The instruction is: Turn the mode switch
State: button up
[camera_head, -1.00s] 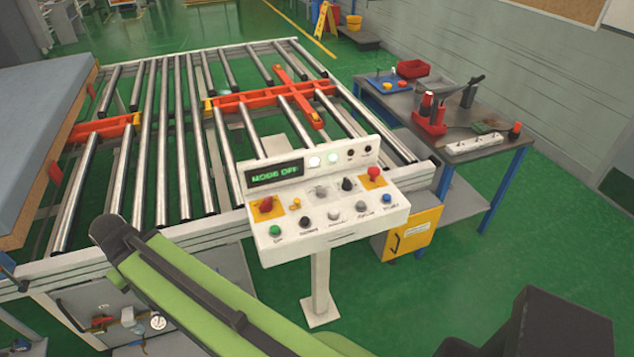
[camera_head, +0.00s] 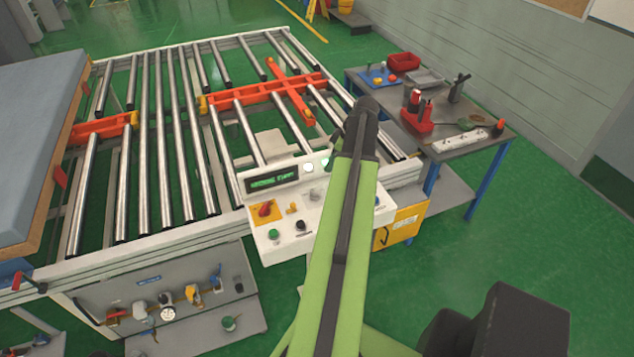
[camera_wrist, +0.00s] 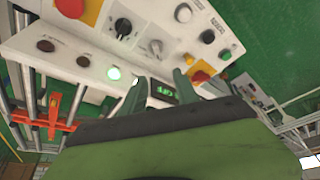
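The white control panel (camera_head: 262,222) carries a green-lit display (camera_head: 272,182), buttons and knobs. My arm covers its right part in the head view. A grey switch (camera_head: 315,194) shows just left of the arm. In the wrist view, the panel appears turned around, with a black rotary knob (camera_wrist: 123,27) beside the grey switch (camera_wrist: 155,47). I cannot tell which is the mode switch. My gripper (camera_wrist: 158,77) is open and empty, its two fingers apart, in front of the display (camera_wrist: 163,94), below the grey switch in the picture. It is hidden in the head view.
A roller conveyor (camera_head: 170,140) with orange parts lies behind the panel. A mattress (camera_head: 35,150) is at left. A tool table (camera_head: 440,140) stands at right. Green floor is open at lower right.

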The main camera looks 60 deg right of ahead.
aim_at(316, 191)
jog(key=b+x, duration=1.1)
jog(key=d+b+x, duration=0.1)
jog(key=b+x, duration=0.4)
jog(key=x, duration=0.1)
jog(key=shift+s+f, duration=0.15)
jog(key=shift+s, duration=0.15)
grip_shut()
